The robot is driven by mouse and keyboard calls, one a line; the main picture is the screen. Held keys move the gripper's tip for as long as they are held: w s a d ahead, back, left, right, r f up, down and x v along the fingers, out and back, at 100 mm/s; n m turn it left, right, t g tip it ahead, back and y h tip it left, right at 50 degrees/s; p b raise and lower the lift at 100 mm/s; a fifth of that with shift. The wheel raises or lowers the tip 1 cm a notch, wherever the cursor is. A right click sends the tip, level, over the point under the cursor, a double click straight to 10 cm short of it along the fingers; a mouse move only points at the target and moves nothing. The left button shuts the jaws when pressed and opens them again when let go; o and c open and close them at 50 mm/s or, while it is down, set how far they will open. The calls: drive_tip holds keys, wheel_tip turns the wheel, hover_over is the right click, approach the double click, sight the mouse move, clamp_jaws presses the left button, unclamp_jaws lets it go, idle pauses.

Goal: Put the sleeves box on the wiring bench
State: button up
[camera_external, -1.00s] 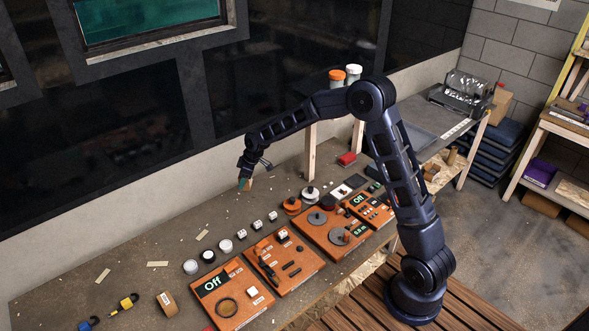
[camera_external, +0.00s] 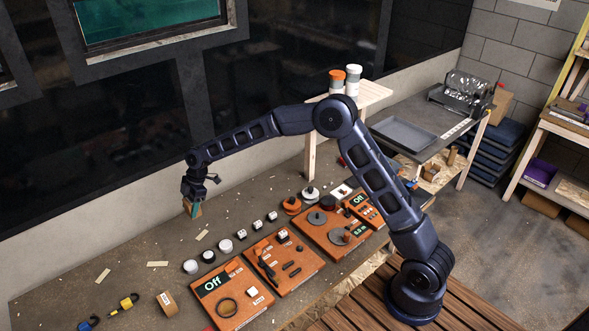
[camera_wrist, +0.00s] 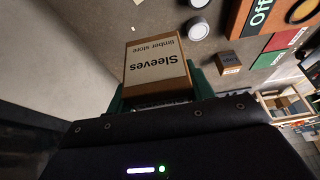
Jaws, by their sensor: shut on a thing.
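The sleeves box (camera_wrist: 157,62) is a small brown carton with a pale label reading "Sleeves, timber store", upside down in the wrist view. My gripper (camera_external: 192,205) is shut on it. The green fingers show on both sides of the box in the wrist view. In the external view the carton is small and partly hidden by the fingers, held above the back part of a long grey-brown bench (camera_external: 130,250) carrying orange boards. No sign naming the wiring bench can be read.
Orange boards (camera_external: 283,262) with dials and parts line the bench's front. Several small round pieces and dice-like cubes lie behind them. Another small carton (camera_external: 167,303) and a yellow padlock (camera_external: 124,305) are at front left. A grey tray (camera_external: 403,134) lies on the surface at right. The wall rises behind.

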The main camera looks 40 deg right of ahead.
wheel_tip(320, 180, down, 17)
drive_tip(key=shift+r, duration=0.1)
idle(0.5)
drive_tip(key=shift+f, duration=0.2)
drive_tip(key=o, duration=1)
